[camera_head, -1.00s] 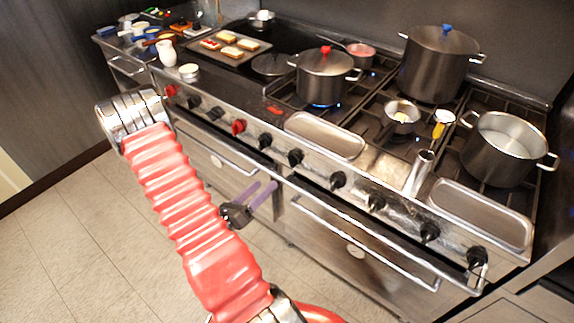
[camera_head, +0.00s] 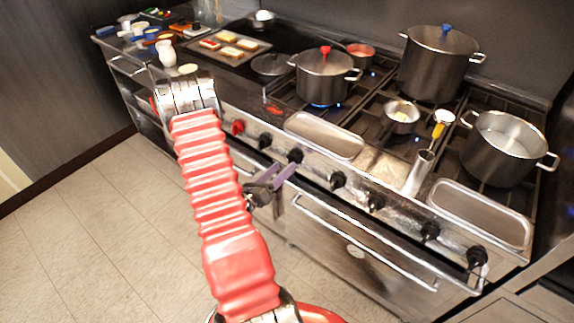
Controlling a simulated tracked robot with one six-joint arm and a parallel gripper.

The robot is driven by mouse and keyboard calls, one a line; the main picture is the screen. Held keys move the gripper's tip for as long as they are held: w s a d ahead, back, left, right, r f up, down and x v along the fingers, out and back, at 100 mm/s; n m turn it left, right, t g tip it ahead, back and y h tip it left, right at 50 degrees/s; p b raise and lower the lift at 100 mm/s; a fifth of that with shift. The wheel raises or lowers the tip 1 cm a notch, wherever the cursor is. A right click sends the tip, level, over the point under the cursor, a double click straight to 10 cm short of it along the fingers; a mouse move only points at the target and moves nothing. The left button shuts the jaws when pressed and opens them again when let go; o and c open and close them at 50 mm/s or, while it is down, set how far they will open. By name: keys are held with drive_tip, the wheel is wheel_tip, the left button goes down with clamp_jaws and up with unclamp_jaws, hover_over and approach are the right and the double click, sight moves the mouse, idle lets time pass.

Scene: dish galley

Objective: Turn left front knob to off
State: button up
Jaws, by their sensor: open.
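A row of knobs runs along the stove's front panel. A red knob (camera_head: 238,127) is at the left of the visible row, with a black knob (camera_head: 265,141) and another black knob (camera_head: 295,156) to its right. I cannot tell for certain which is the left front knob. My gripper (camera_head: 281,171), with purple fingers, is open and empty. In the picture it is just below these two black knobs, its fingers pointing up and right towards the panel. No contact with a knob shows. My red arm hides knobs farther left.
A red-knobbed pot (camera_head: 325,75) stands over a lit blue flame. A blue-knobbed pot (camera_head: 440,62) and an open pot (camera_head: 505,145) stand to the right. An oven handle (camera_head: 365,245) sticks out below the panel. The floor (camera_head: 110,230) at left is clear.

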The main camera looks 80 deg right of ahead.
sight(289, 163)
drive_tip(key=shift+x, duration=1.9)
drive_tip(key=shift+c, duration=0.7)
drive_tip(key=c, duration=0.9)
drive_tip(key=shift+a, duration=0.2)
drive_tip(key=shift+c, duration=0.4)
drive_tip(key=shift+d, duration=0.15)
